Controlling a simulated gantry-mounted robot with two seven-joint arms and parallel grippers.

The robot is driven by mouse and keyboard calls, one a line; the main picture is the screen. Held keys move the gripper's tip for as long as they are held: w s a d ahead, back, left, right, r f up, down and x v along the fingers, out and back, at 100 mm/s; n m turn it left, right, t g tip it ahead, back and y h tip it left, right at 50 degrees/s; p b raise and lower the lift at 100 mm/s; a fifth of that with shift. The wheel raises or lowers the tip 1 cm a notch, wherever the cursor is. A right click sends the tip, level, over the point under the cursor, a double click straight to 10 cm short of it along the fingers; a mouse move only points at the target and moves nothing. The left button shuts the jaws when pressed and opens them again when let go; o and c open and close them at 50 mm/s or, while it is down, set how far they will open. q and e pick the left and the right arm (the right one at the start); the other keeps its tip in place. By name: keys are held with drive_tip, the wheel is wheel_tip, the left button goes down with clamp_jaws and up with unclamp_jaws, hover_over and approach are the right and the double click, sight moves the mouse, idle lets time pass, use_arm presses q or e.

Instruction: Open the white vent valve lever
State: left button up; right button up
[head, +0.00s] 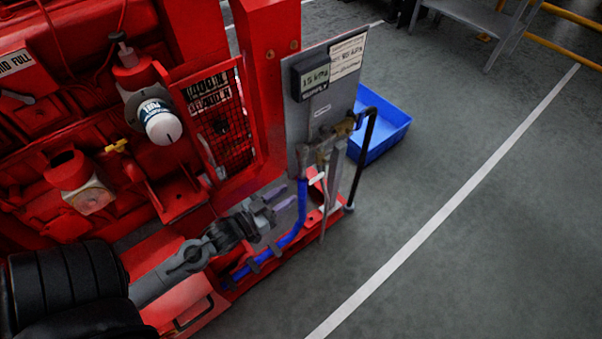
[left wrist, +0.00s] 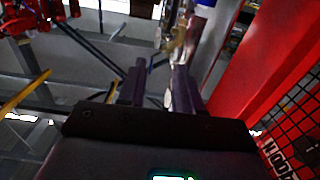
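A small white lever (head: 318,178) sits at the top of the blue pipe (head: 303,205), below the brass fittings (head: 325,148) on the grey panel. My left gripper (head: 281,197) reaches in from the lower left and points toward the pipe, a little left of and below the lever, apparently apart from it. In the left wrist view, the two dark fingers (left wrist: 159,78) stand apart with a gap between them, so it is open. Brass and pale fittings (left wrist: 178,40) show beyond the fingers, blurred. I cannot pick out the lever clearly there. My right gripper is not in view.
The grey panel (head: 310,110) with a digital gauge (head: 315,77) stands above the valve. A black pipe (head: 362,155) drops on its right. A red post (head: 265,80) and mesh guard (head: 220,125) stand left. A blue crate (head: 385,130) lies behind. Floor on the right is clear.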

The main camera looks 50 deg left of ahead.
sight(309, 182)
use_arm(q)
drive_tip(key=w, duration=0.1)
drive_tip(key=w+d+b, duration=0.1)
drive_tip(key=w, duration=0.1)
drive_tip(key=shift+w+f, duration=0.1)
drive_tip(key=shift+w, duration=0.05)
drive_tip(key=w+b, duration=0.3)
drive_tip(key=w, duration=0.3)
drive_tip(key=shift+w+a, duration=0.15)
drive_tip(key=shift+w, duration=0.7)
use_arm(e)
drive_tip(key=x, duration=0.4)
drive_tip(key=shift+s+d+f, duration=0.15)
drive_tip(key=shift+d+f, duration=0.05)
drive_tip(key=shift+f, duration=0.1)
use_arm(q)
drive_tip(key=shift+c, duration=0.3)
clamp_jaws()
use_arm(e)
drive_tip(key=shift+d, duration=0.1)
